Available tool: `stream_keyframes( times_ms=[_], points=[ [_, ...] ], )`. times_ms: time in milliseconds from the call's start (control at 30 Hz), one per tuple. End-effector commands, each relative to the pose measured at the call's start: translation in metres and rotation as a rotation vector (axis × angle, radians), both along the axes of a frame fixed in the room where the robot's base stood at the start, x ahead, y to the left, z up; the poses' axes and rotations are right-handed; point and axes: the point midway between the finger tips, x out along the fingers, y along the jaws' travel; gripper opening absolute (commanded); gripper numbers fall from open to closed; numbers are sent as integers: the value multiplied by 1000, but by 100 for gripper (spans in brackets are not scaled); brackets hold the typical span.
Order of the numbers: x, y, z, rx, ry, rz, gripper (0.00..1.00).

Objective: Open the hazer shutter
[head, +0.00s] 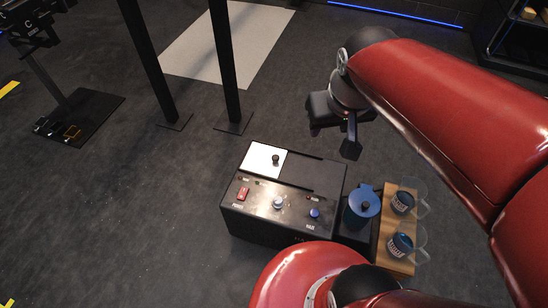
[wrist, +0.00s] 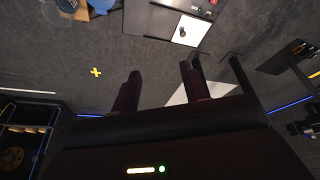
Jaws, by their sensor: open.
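The hazer (head: 268,226) is a black box on the floor at the middle of the head view. On its top, a white plate (head: 261,156) with a dark knob (head: 276,159) appears to be the shutter. It sits at the left end of a dark track (head: 312,174). The plate also shows at the top of the wrist view (wrist: 188,30), with its knob (wrist: 182,32). My gripper (head: 334,139) is above and behind the box, to the right of the plate, apart from it. Its two fingers (wrist: 160,72) are spread and nothing is between them.
The box front carries a red switch (head: 243,194), a pale knob (head: 278,204) and a blue knob (head: 314,213). A blue pitcher (head: 361,207) and a wooden board (head: 399,265) with two mugs stand right of it. Dark posts (head: 225,70) rise behind.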

Motion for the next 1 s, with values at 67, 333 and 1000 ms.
stream_keyframes(
  times_ms=[67,333,1000],
  points=[
    [28,9,-29,-11,51,36,45],
    [111,42,-117,-39,193,152,45],
    [185,91,-278,-62,359,289,45]
  ],
)
